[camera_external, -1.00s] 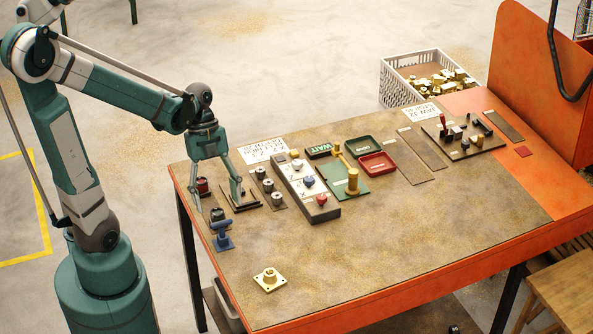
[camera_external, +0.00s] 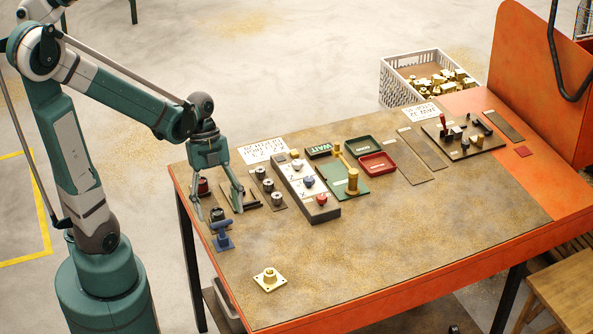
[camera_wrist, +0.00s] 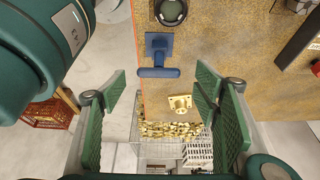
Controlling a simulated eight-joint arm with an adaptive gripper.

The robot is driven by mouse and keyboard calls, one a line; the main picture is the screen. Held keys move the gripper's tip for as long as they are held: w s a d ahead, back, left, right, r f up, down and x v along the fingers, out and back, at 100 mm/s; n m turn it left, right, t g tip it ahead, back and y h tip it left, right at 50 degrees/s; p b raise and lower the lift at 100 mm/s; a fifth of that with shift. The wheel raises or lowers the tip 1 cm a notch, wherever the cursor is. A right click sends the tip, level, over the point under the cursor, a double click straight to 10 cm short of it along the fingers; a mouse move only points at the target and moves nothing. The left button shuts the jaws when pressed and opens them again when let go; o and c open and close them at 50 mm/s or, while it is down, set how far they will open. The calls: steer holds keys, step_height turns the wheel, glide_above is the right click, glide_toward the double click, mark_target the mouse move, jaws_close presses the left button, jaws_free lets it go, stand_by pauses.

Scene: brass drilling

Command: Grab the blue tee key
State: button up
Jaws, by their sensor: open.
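The blue tee key (camera_external: 222,232) stands upright on a square blue base near the left edge of the table. It also shows in the wrist view (camera_wrist: 158,71), with its crossbar running left to right. My gripper (camera_external: 219,208) is open, with its fingers spread and nothing between them. In the external view it hangs just behind the tee key, close to it. In the wrist view my gripper (camera_wrist: 165,110) shows its green finger pads on both sides, with the tee key ahead between their lines and apart from them.
A brass flanged part (camera_external: 268,279) lies in front of the tee key. A grey block with coloured knobs (camera_external: 306,185) lies to the right. The front middle of the table (camera_external: 400,230) is clear.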

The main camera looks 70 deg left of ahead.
mark_target(221, 221)
steer(key=shift+b+x, duration=0.85)
steer(key=shift+x, duration=1.75)
steer(key=shift+s, duration=0.1)
steer(key=c, duration=1.2)
steer(key=shift+r, duration=0.1)
steer(key=shift+r+p, duration=1.4)
steer(key=shift+r, duration=3.55)
